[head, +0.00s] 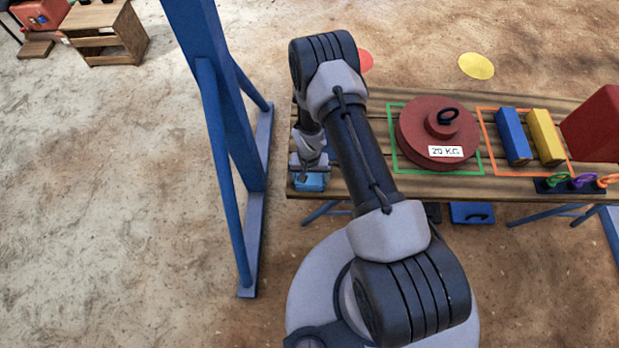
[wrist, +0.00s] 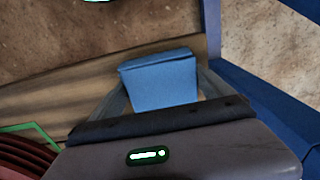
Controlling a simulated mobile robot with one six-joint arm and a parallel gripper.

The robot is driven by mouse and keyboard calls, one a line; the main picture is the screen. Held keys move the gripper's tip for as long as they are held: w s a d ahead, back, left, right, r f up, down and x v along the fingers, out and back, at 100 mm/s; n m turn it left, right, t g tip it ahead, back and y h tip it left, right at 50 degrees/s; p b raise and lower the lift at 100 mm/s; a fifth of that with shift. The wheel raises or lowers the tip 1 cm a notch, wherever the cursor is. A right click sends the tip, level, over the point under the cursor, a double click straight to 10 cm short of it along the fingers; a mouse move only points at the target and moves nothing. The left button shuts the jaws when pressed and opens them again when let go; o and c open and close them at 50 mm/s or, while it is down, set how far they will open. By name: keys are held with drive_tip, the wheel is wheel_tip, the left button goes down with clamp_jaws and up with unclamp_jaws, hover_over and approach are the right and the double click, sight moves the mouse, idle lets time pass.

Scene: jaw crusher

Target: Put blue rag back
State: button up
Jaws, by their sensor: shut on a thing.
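The blue rag (head: 309,182) is a small folded light-blue block at the left end of the wooden table (head: 440,190). It also shows in the wrist view (wrist: 160,82), between the fingers of my gripper (wrist: 162,88). My gripper is shut on the rag, over the table's left end; in the head view (head: 308,174) its fingers are small and partly hidden by the wrist. I cannot tell whether the rag touches the tabletop.
A red 20 KG weight (head: 437,133) sits in a green outline. Blue (head: 513,137) and yellow (head: 546,137) blocks lie in an orange outline. Several coloured rings (head: 582,181) sit at the front right. A blue steel frame (head: 225,110) stands close left of the table.

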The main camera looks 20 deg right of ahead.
drive_tip(key=shift+f, duration=0.15)
drive_tip(key=o, duration=1)
drive_tip(key=shift+o, duration=0.2)
wheel_tip(320, 180, up, 12)
drive_tip(key=p, duration=0.5)
wheel_tip(320, 180, up, 23)
drive_tip(key=t, duration=0.2)
hover_over(310, 177)
drive_tip(key=w, duration=0.3)
drive_tip(key=s+a+r+t, duration=0.1)
drive_tip(key=s+r, duration=0.3)
drive_tip(key=r, duration=0.4)
drive_tip(key=s+a+r+t, duration=0.1)
drive_tip(key=s+r, duration=0.3)
drive_tip(key=r, duration=0.3)
drive_tip(key=s+a+r+t+y, duration=0.1)
drive_tip(key=s+a+r+y, duration=0.1)
drive_tip(key=s+r, duration=0.6)
drive_tip(key=s, duration=0.5)
drive_tip(key=shift+s+r+m+t, duration=0.2)
drive_tip(key=shift+s+m+t, duration=0.15)
drive_tip(key=shift+m+t, duration=0.05)
